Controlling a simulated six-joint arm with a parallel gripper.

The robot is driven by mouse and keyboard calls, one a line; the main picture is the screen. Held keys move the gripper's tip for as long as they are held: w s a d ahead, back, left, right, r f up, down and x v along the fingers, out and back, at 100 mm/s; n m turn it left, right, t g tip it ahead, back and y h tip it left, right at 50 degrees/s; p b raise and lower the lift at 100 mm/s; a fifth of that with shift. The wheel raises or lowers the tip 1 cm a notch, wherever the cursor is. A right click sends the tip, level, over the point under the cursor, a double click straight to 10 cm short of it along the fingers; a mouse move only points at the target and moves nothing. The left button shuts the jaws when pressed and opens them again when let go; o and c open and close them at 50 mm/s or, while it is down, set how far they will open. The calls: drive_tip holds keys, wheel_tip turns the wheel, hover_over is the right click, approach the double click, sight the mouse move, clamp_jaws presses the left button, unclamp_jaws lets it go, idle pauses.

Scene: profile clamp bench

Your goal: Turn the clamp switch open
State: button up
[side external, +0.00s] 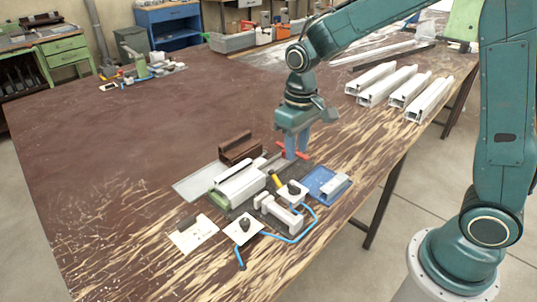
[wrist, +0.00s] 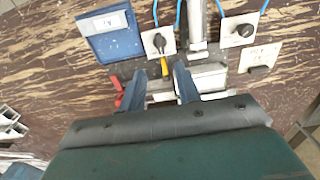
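Two black rotary knobs sit on white plates at the front of the fixture; I cannot tell which is the clamp switch. One knob (side external: 292,189) is beside the blue tray and shows in the wrist view (wrist: 159,41). The other knob (side external: 244,225) is nearer the front-left, also in the wrist view (wrist: 243,30). A white clamp cylinder (side external: 277,212) lies between them. My gripper (side external: 296,152) points down above the back right of the fixture, behind both knobs. In the wrist view its fingers (wrist: 160,70) are apart, with nothing held between them.
A blue tray (side external: 313,182) holds a pale profile piece. A yellow handle (side external: 274,179), red parts (side external: 282,147) and a brown block (side external: 237,149) are close by. Blue hose (side external: 275,236) runs along the front. Several white profiles (side external: 388,85) lie at the back right.

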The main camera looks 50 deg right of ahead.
drive_tip(key=shift+r, duration=1.35)
drive_tip(key=s+d+r+t, duration=0.1)
drive_tip(key=s+r, duration=0.3)
drive_tip(key=s, duration=0.6)
drive_tip(key=s+d+r+t, duration=0.1)
drive_tip(key=s+r+t, duration=0.3)
drive_tip(key=s, duration=0.6)
drive_tip(key=shift+d+r+t, duration=0.25)
drive_tip(key=shift+r+t, duration=0.05)
drive_tip(key=shift+r, duration=0.45)
